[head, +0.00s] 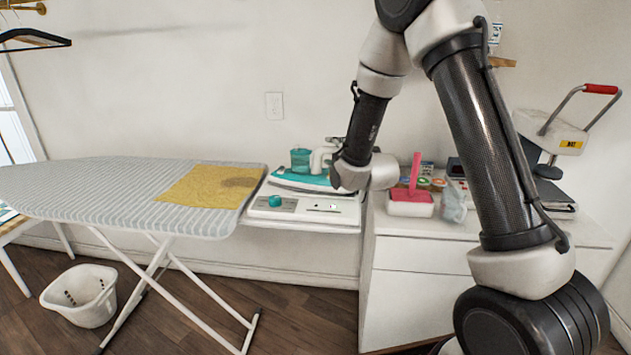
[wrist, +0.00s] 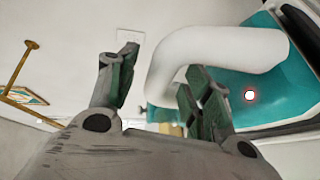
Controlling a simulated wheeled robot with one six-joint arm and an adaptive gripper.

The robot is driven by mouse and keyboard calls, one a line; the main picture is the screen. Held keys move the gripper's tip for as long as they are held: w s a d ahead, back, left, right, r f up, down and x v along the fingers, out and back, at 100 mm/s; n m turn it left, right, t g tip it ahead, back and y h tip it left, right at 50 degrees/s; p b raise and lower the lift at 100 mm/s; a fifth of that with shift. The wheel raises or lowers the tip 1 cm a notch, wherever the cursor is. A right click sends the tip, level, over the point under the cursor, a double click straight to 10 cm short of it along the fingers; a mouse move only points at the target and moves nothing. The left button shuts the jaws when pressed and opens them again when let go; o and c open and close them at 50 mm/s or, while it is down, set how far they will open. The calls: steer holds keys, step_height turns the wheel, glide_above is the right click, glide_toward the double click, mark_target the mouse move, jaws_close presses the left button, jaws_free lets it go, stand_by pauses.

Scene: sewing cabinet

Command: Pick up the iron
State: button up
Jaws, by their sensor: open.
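The iron (head: 300,181) has a teal body and a white handle. It sits on a white and grey station at the right end of the ironing board. In the wrist view its white handle (wrist: 218,48) arches across the upper right, with the teal body (wrist: 262,72) behind it. My gripper (wrist: 158,84) is open, and the lower bend of the handle shows between its two fingers. The right finger covers part of the handle. I cannot tell whether either finger touches it. In the head view my wrist hides the iron's right end and most of the gripper.
The ironing board (head: 110,185) bears a yellow cloth (head: 212,186). A white basket (head: 82,295) is on the floor. A wall is close behind.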

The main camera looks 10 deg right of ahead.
steer(key=shift+c, duration=0.2)
jaws_close()
steer(key=shift+r, duration=0.1)
steer(key=shift+r, duration=0.15)
